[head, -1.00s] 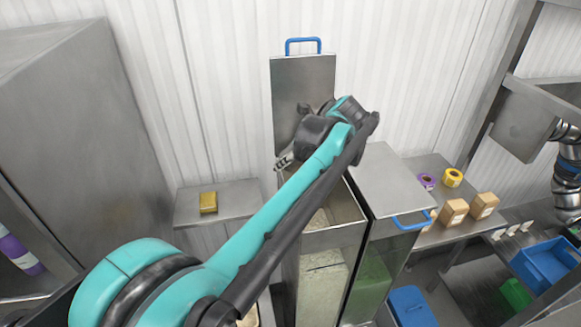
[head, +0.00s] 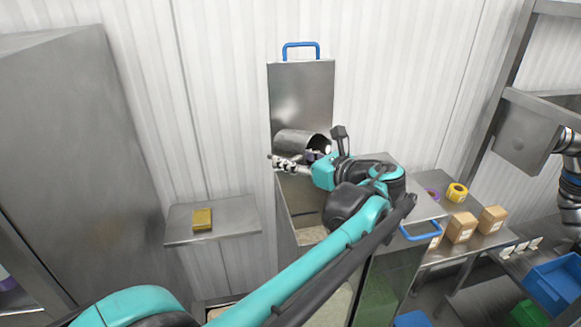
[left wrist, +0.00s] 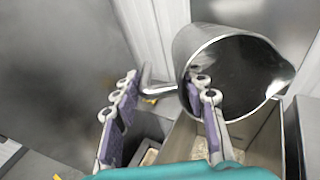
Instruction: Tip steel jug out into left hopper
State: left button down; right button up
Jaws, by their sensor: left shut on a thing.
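The steel jug (head: 296,138) is a shiny metal cylinder tipped over on its side above the left hopper (head: 287,213), its mouth facing right in the head view. In the left wrist view the jug (left wrist: 205,45) shows its open mouth and a dark inside; I see no rice falling from it. My left gripper (head: 290,165) is at the jug's handle (left wrist: 158,87), with its purple-padded fingers (left wrist: 160,112) on either side of it. The hopper is open, its lid (head: 302,95) standing upright behind, and pale rice (head: 310,235) lies inside. My right gripper is out of view.
The hopper beside it on the right has a closed lid (head: 428,208) with a blue handle. A side shelf (head: 235,217) at left holds a yellow block (head: 202,219). Tape rolls and boxes (head: 461,228) stand on a table at right. A grey jointed arm (head: 570,190) is at the right edge.

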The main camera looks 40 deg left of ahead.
pick_arm(q)
jog(key=shift+d+r+y+b, duration=0.1)
jog(key=shift+d+y+b, duration=0.25)
jog(key=shift+y+b, duration=0.7)
jog(key=shift+d+r+y+b, duration=0.15)
jog(key=shift+r+y+b, duration=0.2)
jog(key=shift+b, duration=0.25)
dwell(0.6)
